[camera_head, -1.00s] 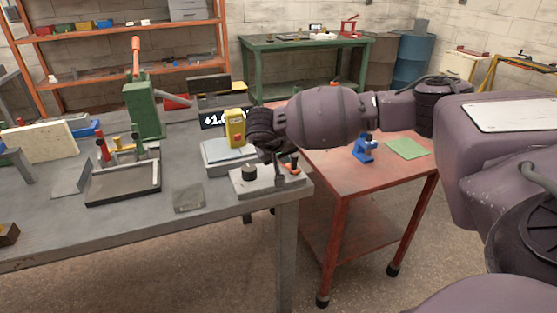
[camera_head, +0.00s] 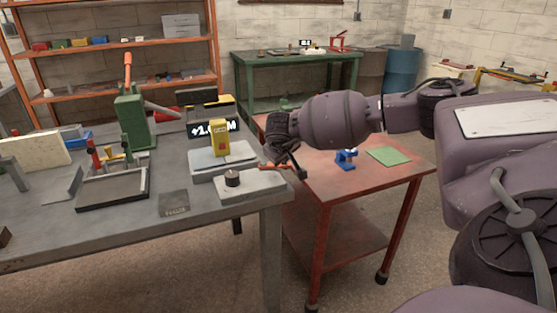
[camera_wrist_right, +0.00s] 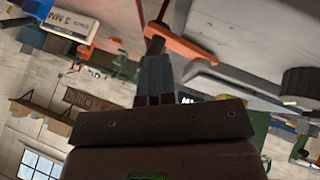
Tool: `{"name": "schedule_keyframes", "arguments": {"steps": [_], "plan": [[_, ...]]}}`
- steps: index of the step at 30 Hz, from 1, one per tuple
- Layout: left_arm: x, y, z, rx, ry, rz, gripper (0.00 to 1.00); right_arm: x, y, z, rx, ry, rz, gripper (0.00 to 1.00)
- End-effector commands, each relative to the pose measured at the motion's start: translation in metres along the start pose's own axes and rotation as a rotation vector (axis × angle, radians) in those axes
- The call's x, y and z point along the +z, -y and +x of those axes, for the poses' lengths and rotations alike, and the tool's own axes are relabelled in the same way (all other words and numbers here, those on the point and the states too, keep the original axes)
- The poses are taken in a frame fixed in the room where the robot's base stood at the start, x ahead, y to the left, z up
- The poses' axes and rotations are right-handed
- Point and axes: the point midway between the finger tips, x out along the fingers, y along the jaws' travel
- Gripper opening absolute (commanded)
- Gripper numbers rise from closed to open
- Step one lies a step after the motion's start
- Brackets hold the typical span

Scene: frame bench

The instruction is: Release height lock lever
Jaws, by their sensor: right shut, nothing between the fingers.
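An orange lever (camera_head: 271,166) shows at the right end of a light grey base block (camera_head: 252,188) at the bench's right edge. I take it to be the height lock lever. In the right wrist view the orange lever (camera_wrist_right: 186,46) crosses just beyond my fingertips. My right gripper (camera_head: 299,172) is shut and empty, beside the lever on its right. In the wrist view its fingers (camera_wrist_right: 154,62) point at the lever; I cannot tell whether they touch it. A black knob (camera_head: 232,178) stands on the block. My left gripper is out of view.
A yellow device (camera_head: 219,138) stands on a grey plate behind the block, near a display (camera_head: 213,129). A green press (camera_head: 131,121) and black tray (camera_head: 112,193) are further left. A red cart (camera_head: 350,190) right of the bench carries a blue clamp (camera_head: 345,159) and green mat (camera_head: 388,156).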

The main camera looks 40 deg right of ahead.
Motion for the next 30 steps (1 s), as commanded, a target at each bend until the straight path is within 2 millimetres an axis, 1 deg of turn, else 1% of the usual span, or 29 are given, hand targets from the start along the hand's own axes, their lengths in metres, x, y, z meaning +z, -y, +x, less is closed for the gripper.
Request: {"name": "schedule_keyframes", "arguments": {"steps": [1,6,15,30], "plan": [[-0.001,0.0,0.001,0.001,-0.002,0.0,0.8,0.001,-0.004,0.003,0.004,0.004,0.002,0.0],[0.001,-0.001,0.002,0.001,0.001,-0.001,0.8,-0.003,-0.011,0.009,0.002,0.004,0.002,0.0],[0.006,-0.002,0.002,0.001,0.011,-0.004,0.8,-0.009,-0.019,0.017,0.003,0.003,0.001,0.0],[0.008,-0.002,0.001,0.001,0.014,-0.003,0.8,-0.016,-0.026,0.017,0.008,-0.008,0.007,0.0]]}}
